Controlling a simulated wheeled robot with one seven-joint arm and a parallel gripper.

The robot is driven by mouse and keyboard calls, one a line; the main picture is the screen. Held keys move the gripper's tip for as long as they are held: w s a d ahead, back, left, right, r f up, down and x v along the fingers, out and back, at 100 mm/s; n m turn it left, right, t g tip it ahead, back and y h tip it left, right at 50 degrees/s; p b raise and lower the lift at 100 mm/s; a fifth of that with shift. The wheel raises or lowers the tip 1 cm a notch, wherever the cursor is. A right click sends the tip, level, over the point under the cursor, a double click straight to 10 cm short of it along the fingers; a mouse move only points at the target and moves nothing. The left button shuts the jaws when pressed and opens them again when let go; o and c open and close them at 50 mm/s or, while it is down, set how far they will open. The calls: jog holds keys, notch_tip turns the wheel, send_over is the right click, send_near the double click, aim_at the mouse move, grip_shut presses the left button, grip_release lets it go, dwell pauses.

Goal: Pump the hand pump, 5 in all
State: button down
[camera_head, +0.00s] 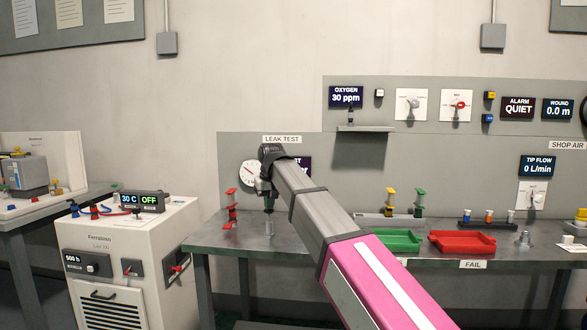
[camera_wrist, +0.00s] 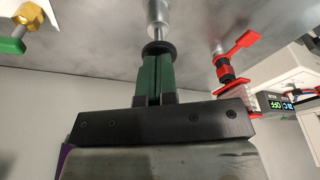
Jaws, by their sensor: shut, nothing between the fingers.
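The hand pump (camera_head: 269,230) is a small metal cylinder standing upright on the bench below the leak test sign. In the wrist view its metal body (camera_wrist: 157,14) shows at the top, with a dark round knob (camera_wrist: 158,48) at its end. My gripper (camera_wrist: 155,58) has its green fingers closed together, with nothing between them. The fingertips are at the knob; I cannot tell if they touch or stop just short. In the head view my gripper (camera_head: 268,199) is right above the pump, pointing down, and my arm hides part of the display behind it.
A red valve fitting (camera_head: 231,208) stands just left of the pump; it also shows in the wrist view (camera_wrist: 226,68). A round gauge (camera_head: 249,173) is on the panel behind. Green (camera_head: 398,250) and red (camera_head: 461,253) trays lie to the right. A white chiller (camera_head: 128,250) stands left.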

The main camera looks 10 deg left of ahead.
jog(key=shift+f, duration=1.2)
jog(key=shift+r, duration=2.5)
jog(key=shift+f, duration=0.2)
jog(key=shift+f, duration=2.3)
jog(key=shift+r, duration=2.5)
jog(key=shift+f, duration=0.35)
